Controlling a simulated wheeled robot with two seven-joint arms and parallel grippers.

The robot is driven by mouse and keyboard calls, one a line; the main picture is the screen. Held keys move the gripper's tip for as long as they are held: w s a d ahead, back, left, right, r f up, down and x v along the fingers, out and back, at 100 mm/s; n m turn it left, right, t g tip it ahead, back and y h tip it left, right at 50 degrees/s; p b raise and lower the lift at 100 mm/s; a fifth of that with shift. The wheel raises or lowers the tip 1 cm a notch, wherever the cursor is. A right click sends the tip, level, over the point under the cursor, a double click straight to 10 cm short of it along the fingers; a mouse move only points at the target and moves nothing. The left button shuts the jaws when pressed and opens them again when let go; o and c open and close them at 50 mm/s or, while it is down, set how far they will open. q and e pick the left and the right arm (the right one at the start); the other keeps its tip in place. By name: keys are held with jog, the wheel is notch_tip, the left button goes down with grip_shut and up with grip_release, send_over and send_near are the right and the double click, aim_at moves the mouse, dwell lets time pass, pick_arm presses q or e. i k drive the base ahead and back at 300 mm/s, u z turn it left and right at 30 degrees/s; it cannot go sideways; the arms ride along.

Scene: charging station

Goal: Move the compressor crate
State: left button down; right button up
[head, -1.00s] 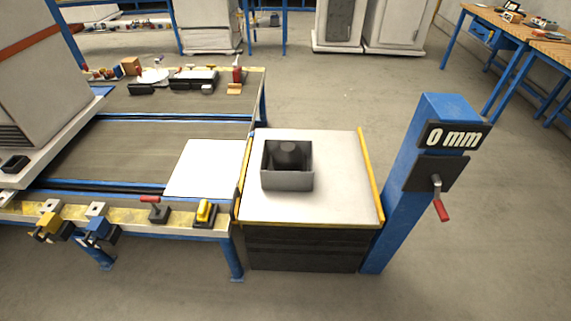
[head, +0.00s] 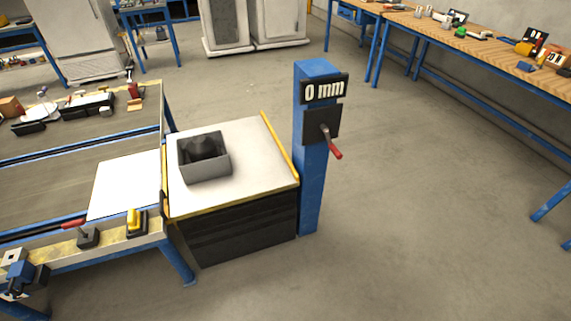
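The compressor crate (head: 205,172) is a grey open-topped box with a dark rounded compressor (head: 203,147) inside. It sits upright on the white top of a lift table (head: 245,180), towards its back left. The lift table has yellow side rails and dark folded sides. A blue post (head: 312,190) stands at its right, with a sign (head: 325,88) reading "0 mm" and a crank with a red handle (head: 335,152).
A long workbench (head: 75,180) with a white plate (head: 125,185), a red-handled lever (head: 86,236) and a yellow switch (head: 136,222) adjoins the lift table's left side. Wooden tool tables (head: 490,45) stand at the back right. The floor (head: 420,220) right of the post is clear.

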aim_at(205, 156)
jog(key=z, duration=0.6)
jog(key=k, duration=0.8)
jog(key=z, duration=0.95)
jog(key=i, duration=2.25)
jog(key=u, duration=1.45)
jog(key=i, duration=0.8)
jog(key=u, duration=0.75)
